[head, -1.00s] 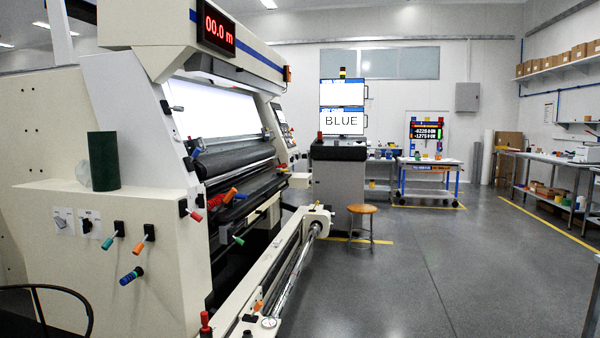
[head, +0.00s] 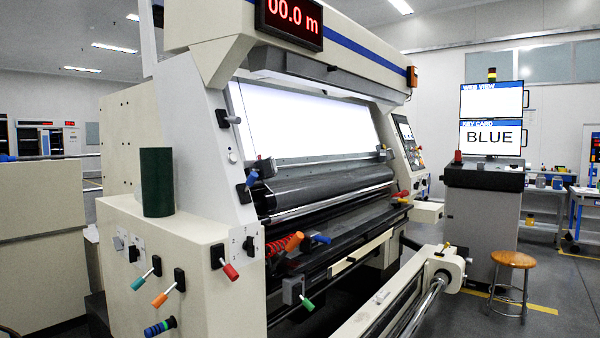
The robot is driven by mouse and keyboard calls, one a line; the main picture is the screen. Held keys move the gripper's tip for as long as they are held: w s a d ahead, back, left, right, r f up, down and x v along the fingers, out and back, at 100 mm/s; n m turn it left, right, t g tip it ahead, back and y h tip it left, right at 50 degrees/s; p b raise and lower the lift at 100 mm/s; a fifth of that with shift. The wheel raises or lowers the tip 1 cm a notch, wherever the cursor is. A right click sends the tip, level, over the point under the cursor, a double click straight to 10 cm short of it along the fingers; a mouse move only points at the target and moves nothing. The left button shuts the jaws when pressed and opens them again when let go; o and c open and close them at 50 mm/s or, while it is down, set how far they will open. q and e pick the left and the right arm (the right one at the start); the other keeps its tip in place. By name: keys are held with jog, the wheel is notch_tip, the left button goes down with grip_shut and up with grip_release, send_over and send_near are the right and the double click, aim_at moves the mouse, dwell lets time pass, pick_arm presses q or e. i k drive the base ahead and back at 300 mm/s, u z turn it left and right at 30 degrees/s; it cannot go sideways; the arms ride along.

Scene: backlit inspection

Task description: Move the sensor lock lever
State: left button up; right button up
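Several coloured levers are on the cream inspection machine (head: 190,262); I cannot tell which is the sensor lock lever. On its near cabinet are a green lever (head: 139,283), an orange lever (head: 160,299) and a red lever (head: 230,271). A blue lever (head: 252,179) sits on the side frame by the roller. Another blue lever (head: 319,239) is beside a red coil (head: 294,243), and a green-tipped lever (head: 306,303) is lower. A red-tipped lever (head: 402,194) is at the far end. Neither of my grippers is in view.
A screen (head: 491,139) reads "KEY CARD BLUE". A dark green cylinder (head: 157,182) stands on the cabinet. A long rail with a shiny rod (head: 424,308) juts toward me at the front. A wooden stool (head: 512,262) stands right, with some open floor around it.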

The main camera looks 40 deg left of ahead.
aim_at(252, 178)
jog(key=i, duration=2.8)
jog(key=u, duration=4.45)
